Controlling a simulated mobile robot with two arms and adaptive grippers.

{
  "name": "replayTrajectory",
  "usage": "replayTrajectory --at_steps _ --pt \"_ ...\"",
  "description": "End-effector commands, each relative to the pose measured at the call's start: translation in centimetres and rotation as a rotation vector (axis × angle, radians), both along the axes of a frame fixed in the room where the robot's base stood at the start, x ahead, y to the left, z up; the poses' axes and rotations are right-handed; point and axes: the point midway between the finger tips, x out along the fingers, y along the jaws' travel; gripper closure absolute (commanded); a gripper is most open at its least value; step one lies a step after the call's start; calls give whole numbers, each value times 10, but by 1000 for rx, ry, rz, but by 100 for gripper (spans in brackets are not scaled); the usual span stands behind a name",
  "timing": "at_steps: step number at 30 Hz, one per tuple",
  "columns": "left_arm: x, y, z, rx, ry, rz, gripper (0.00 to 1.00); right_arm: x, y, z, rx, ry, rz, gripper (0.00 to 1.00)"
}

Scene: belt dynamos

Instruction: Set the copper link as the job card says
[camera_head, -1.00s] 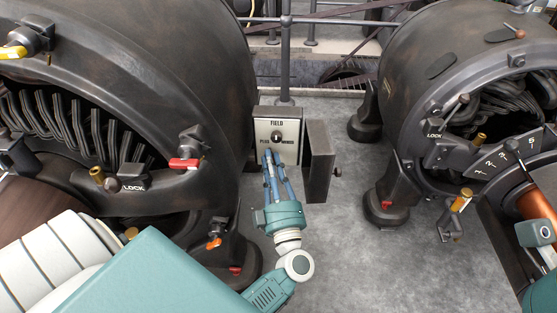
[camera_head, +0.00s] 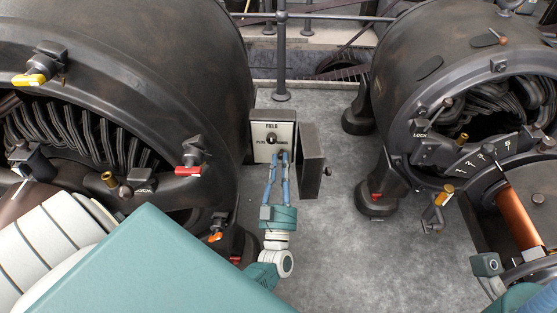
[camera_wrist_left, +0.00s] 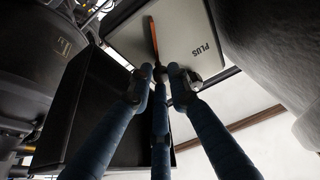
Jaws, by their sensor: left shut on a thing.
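The field box (camera_head: 257,127) stands low beside the left dynamo. Its pale plate is lettered FIELD, with PLUS on the left and a partly hidden word on the right. A dark knob or post (camera_head: 271,139) sits mid-plate. Its dark door (camera_head: 313,160) hangs open on the right. My left gripper (camera_head: 279,157) is at the plate's lower part, its blue fingers pointing up at it. In the left wrist view, the fingers are shut around the lower end of a slim copper link (camera_wrist_left: 153,38), which lies over the plate. I see no job card.
The large left dynamo (camera_head: 150,70) crowds the box's left side. Another dynamo (camera_head: 425,80) stands right, with levers and a copper-coloured cylinder (camera_head: 519,215). Grey floor (camera_head: 340,240) is clear between them. A railing runs behind. Part of my right arm shows bottom right.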

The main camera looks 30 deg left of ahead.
Motion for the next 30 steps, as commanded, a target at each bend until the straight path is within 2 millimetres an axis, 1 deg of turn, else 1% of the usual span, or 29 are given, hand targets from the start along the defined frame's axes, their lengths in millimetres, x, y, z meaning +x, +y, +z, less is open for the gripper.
replayTrajectory --at_steps 9,20,21,23,30 --pt "0 -3 -4 47 35 0 100 0 0 4 0 0 0 62" --pt "0 -3 -5 48 36 0 100 0 0 4 0 0 0 62" --pt "0 -3 -5 47 36 0 76 0 0 4 0 0 0 62" --pt "0 -3 -4 47 35 0 65 0 0 4 0 0 0 62" --pt "1 -2 -3 49 32 0 65 0 0 4 0 -1 0 62"
